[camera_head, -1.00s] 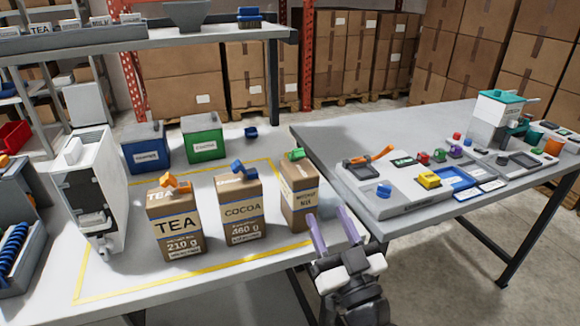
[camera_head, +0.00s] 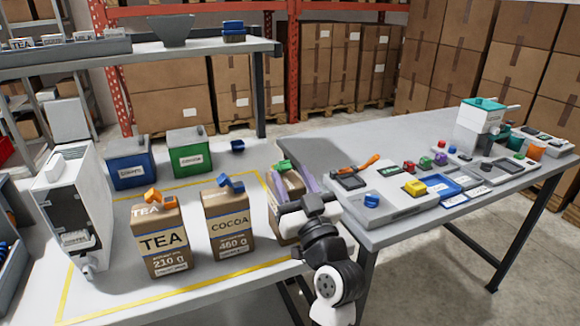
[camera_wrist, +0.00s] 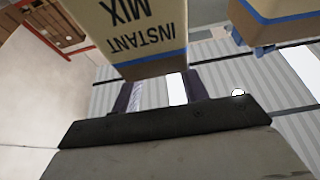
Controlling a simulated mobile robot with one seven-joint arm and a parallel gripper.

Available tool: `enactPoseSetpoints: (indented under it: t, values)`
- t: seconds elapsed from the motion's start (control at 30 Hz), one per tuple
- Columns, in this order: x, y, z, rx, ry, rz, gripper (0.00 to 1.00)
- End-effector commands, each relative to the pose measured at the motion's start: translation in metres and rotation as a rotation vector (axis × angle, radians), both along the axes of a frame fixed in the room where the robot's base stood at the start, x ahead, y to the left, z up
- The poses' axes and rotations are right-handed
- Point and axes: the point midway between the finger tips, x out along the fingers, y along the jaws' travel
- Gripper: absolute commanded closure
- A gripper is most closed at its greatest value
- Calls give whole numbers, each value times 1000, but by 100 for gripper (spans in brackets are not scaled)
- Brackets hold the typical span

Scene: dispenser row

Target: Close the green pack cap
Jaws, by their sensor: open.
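The green pack is a brown carton (camera_head: 274,216) with a green cap (camera_head: 284,165) on top. It is the rightmost of three packs in the head view, and my arm hides part of it. The cap looks raised, but its exact angle is too small to tell. In the wrist view the pack (camera_wrist: 130,30) shows upside down, lettered "INSTANT MIX", and its cap is out of sight. My gripper (camera_head: 293,184) is open, its purple fingers at the pack's upper part. In the wrist view the fingers (camera_wrist: 160,92) show beyond the pack's lower edge; I cannot tell whether they touch it.
The cocoa pack (camera_head: 229,225) with a blue cap stands close to the left, and the tea pack (camera_head: 158,240) with an orange cap farther left. Blue (camera_head: 131,165) and green (camera_head: 190,155) boxes stand behind. A second table (camera_head: 320,150) with small devices is at right.

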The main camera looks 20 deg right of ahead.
Motion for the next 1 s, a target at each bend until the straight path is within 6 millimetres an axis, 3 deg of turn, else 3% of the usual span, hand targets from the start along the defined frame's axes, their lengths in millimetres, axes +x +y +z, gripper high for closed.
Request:
enactPoseSetpoints:
  t: [0.2, 0.47, 0.8, 1.0]
  values:
    - [14, 1, 6, -1, 0, 1, 56]
    - [14, 1, 5, -1, 0, 0, 56]
    - [14, 1, 5, -1, 0, 0, 100]
    - [14, 1, 7, -1, 12, 0, 100]
